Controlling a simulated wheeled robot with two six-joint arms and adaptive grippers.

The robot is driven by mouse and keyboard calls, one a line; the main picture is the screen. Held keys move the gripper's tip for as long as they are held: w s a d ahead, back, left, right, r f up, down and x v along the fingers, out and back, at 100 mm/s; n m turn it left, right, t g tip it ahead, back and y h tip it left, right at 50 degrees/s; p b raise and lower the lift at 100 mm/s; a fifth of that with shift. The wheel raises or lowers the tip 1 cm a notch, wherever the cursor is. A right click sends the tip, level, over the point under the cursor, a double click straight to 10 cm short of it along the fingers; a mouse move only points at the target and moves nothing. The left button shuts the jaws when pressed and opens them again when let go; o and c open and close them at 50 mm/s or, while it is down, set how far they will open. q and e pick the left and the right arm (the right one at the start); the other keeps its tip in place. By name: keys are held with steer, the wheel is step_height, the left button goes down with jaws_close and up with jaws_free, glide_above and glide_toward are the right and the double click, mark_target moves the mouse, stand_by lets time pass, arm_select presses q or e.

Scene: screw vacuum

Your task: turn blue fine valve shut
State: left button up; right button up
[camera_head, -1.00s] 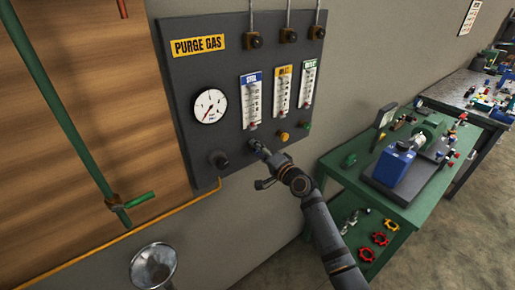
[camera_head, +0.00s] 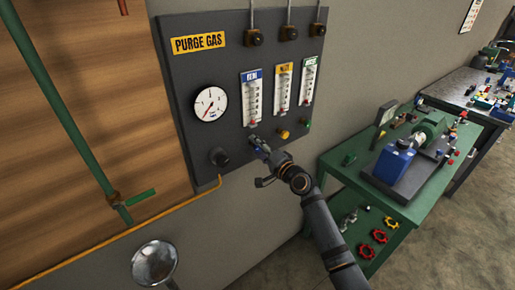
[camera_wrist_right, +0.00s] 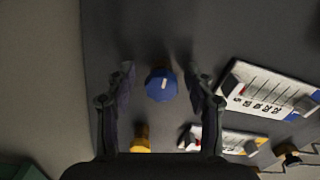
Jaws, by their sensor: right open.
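The blue fine valve knob (camera_wrist_right: 161,85) has a white mark on its face and shows in the middle of the right wrist view. My right gripper (camera_wrist_right: 160,74) is open, with one finger on each side of the knob and a visible gap to both. In the head view my right gripper (camera_head: 257,143) is at the panel just below the blue-labelled flow meter (camera_head: 252,98). The knob is mostly hidden by the fingers there, with a little blue showing. My left gripper is not in view.
The dark PURGE GAS panel (camera_head: 175,95) carries a gauge (camera_head: 210,104), a black knob (camera_head: 219,157), a yellow knob (camera_head: 284,134) and a green knob (camera_head: 308,125). A green bench (camera_head: 345,172) stands to the right. A metal funnel (camera_head: 155,265) is at lower left.

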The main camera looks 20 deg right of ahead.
steer(key=shift+s, duration=0.1)
steer(key=shift+s+d, duration=0.25)
steer(key=shift+s, duration=0.1)
steer(key=v, duration=1.1)
steer(key=shift+a+r, duration=0.1)
